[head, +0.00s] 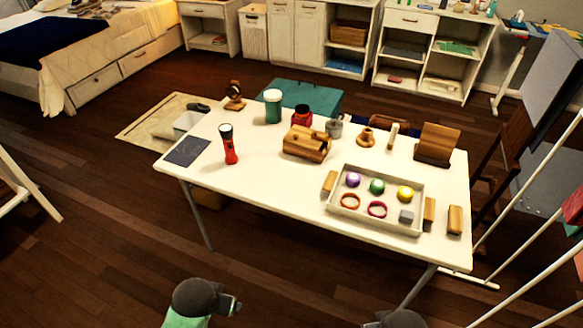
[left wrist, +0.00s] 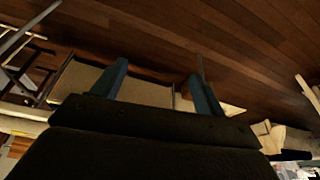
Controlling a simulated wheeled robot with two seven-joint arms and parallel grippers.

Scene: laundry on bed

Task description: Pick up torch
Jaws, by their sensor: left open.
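The torch (head: 229,146) is red with a black head and stands upright near the left end of the white table (head: 270,185) in the head view. My left gripper (head: 236,304) is low at the bottom of the head view, in front of the table and well apart from the torch. In the left wrist view its two fingers (left wrist: 157,85) are spread, with nothing held between them. The torch cannot be made out in the left wrist view. Only a dark rounded part of my right arm shows at the bottom edge of the head view; its gripper is out of view.
A dark flat sheet (head: 187,152) lies left of the torch. A teal jar (head: 272,106), a wooden block toy (head: 306,144) and a white tray (head: 334,205) of colored balls and rings are also on the table. Wooden floor (head: 110,250) is clear at the front left.

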